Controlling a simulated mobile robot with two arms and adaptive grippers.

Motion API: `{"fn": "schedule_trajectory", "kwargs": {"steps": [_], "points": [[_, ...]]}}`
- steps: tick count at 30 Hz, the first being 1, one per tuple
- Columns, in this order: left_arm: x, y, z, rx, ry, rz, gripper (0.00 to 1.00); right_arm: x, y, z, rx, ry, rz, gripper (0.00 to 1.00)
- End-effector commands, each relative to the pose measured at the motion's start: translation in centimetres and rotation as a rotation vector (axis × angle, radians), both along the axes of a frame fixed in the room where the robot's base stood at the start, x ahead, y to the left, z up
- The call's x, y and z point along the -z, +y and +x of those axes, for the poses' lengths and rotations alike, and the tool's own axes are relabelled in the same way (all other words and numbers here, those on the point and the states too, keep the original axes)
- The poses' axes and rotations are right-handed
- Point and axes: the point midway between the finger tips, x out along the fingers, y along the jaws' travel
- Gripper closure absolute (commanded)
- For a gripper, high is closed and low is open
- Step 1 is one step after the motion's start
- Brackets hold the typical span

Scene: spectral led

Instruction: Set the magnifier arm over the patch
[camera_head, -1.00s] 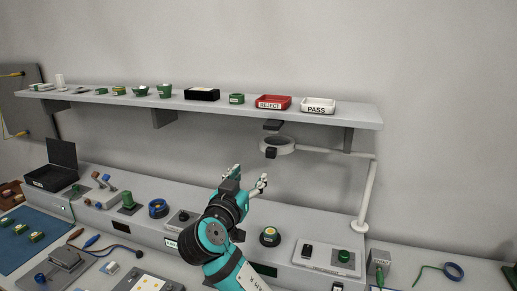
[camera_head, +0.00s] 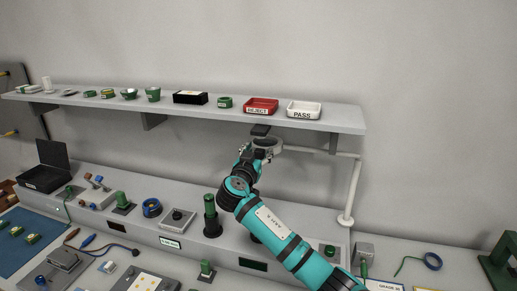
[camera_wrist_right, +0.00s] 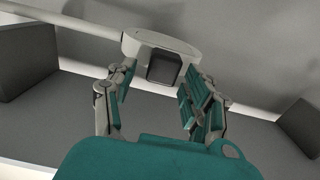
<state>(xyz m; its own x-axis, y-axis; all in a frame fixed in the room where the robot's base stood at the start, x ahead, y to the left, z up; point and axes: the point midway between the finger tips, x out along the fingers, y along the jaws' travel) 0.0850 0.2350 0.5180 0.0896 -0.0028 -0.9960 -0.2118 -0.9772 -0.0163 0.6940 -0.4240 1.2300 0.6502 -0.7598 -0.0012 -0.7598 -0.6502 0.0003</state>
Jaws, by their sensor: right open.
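The magnifier arm (camera_head: 352,190) is a pale jointed arm on a round base on the raised ledge. It reaches left under the shelf to a ring-shaped head (camera_head: 276,149). In the right wrist view the pale head (camera_wrist_right: 150,43) has a dark block (camera_wrist_right: 165,66) on its near side. My right gripper (camera_head: 256,151) is open at the head, partly covering it. Its fingers (camera_wrist_right: 159,80) stand either side of the dark block, with gaps visible. A board with a white, yellow-dotted face (camera_head: 149,285) lies at the bottom; I cannot tell if it is the patch. My left gripper is out of view.
The shelf (camera_head: 330,122) above holds a red REJECT tray (camera_head: 261,106), a white PASS tray (camera_head: 304,110) and several small items. A dark green cylinder (camera_head: 211,214) stands on the ledge left of my forearm. My forearm hides part of the ledge.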

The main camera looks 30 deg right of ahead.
Motion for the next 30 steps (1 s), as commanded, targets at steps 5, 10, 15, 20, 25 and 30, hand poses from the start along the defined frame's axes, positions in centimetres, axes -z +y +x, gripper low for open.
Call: {"fn": "schedule_trajectory", "kwargs": {"steps": [5,10,15,20,25,30], "points": [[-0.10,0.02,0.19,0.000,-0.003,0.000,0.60,0.05,-0.23,0.20,0.000,-0.001,0.001,0.48],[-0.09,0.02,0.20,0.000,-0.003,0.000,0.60,0.04,-0.22,0.17,0.000,0.000,0.000,0.52],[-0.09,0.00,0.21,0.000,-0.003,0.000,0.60,0.02,-0.21,0.17,0.000,0.000,0.000,0.74],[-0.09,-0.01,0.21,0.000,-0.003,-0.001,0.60,0.02,-0.20,0.16,0.000,0.000,0.000,0.95],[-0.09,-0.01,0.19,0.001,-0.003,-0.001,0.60,0.02,-0.20,0.15,0.000,0.000,0.000,1.00],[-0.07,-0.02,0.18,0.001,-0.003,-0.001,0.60,0.03,-0.18,0.17,-0.001,0.000,0.000,1.00]]}}
